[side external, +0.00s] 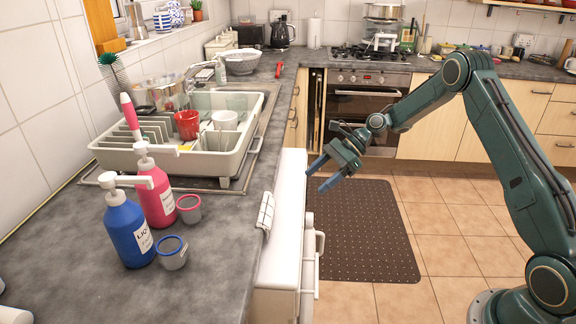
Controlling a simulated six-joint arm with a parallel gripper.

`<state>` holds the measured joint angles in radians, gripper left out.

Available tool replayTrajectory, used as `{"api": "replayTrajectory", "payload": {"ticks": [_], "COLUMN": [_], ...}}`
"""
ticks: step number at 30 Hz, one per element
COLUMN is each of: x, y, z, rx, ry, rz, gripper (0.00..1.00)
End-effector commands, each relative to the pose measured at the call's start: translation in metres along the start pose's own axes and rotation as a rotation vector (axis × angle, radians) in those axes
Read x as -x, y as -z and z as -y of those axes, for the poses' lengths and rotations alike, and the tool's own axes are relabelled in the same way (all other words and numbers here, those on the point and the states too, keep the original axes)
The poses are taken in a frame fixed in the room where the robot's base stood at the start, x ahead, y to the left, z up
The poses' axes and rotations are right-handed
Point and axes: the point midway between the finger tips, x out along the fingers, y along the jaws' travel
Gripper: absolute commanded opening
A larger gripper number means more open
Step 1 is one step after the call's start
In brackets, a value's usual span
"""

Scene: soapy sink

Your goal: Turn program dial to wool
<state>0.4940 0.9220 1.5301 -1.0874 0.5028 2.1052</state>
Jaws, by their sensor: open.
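My gripper (315,181) is open and empty, with its two blue-tipped fingers apart. It is in the air beside the upper front of a white appliance (284,240) under the counter, pointing left towards it. The appliance is seen almost edge-on from above. A small greyish round part (309,219) sticks out from its front, below the fingertips in the picture; I cannot tell whether it is the program dial. No dial markings or wool setting can be read from here.
A blue pump bottle (127,232), a pink pump bottle (156,195) and two measuring cups stand on the grey counter (215,255). A dish rack (215,165) with dishes sits behind them. A dark mat (370,235) lies on open floor.

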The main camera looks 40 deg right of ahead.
Motion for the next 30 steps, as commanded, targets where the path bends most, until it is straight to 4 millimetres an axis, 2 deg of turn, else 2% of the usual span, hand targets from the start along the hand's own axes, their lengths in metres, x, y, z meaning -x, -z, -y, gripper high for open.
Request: {"api": "replayTrajectory", "payload": {"ticks": [9,20,30], "x": [0.030,0.055,0.025], "y": [0.013,0.018,0.055], "z": [0.020,0.031,0.031], "rx": [-0.275,-0.456,-0.459], "ry": [-0.061,-0.034,-0.037], "rz": [-0.277,-0.444,-0.442], "gripper": [0.69,0.69,0.69]}}
